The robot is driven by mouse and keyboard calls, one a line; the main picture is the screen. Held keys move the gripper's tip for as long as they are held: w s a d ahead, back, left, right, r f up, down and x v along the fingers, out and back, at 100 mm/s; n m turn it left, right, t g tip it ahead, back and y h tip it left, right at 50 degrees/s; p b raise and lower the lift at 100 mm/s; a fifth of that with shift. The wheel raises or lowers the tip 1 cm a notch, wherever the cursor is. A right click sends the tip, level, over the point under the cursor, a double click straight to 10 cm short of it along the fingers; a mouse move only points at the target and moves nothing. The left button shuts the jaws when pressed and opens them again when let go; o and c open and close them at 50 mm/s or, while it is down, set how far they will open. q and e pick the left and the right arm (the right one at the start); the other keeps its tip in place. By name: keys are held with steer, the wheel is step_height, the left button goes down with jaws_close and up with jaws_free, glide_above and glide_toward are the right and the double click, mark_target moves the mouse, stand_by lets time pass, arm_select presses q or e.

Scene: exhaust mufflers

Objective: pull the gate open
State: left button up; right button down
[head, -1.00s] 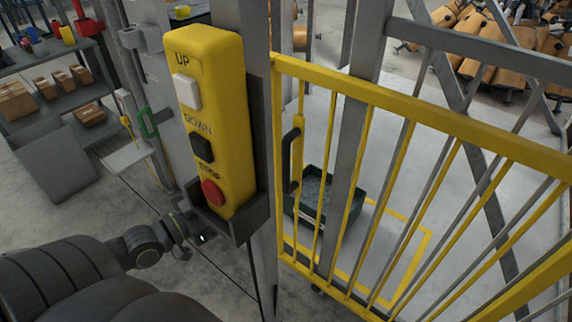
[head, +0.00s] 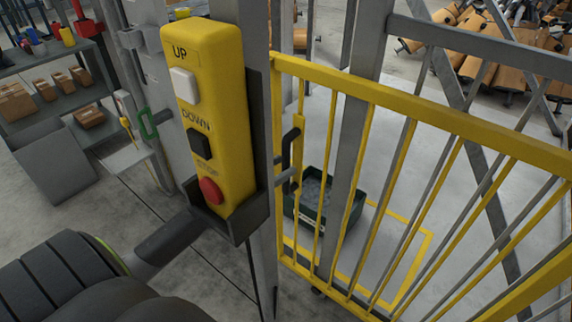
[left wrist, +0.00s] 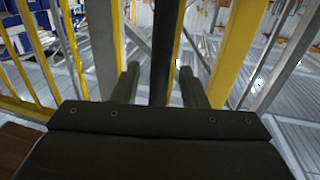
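The yellow barred gate (head: 420,113) stands across the right half of the head view and appears closed against the grey post. Its black vertical handle (head: 287,152) is on the gate's left edge. My left gripper (head: 283,167) reaches behind the yellow control box, and only its fingertips show at the handle. In the left wrist view, the two fingers (left wrist: 160,84) are apart, with the black handle (left wrist: 166,45) upright between them and gaps on both sides. The gripper is open. My right gripper is not in view.
The yellow control box (head: 208,120) with UP, DOWN and STOP buttons hangs on the post, close to my left arm, and hides part of it. A dark green bin (head: 325,193) sits on the floor behind the gate. A shelf with boxes (head: 60,95) stands at the left.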

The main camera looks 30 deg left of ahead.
arm_select(q)
steer(key=shift+x, duration=1.2)
jaws_close()
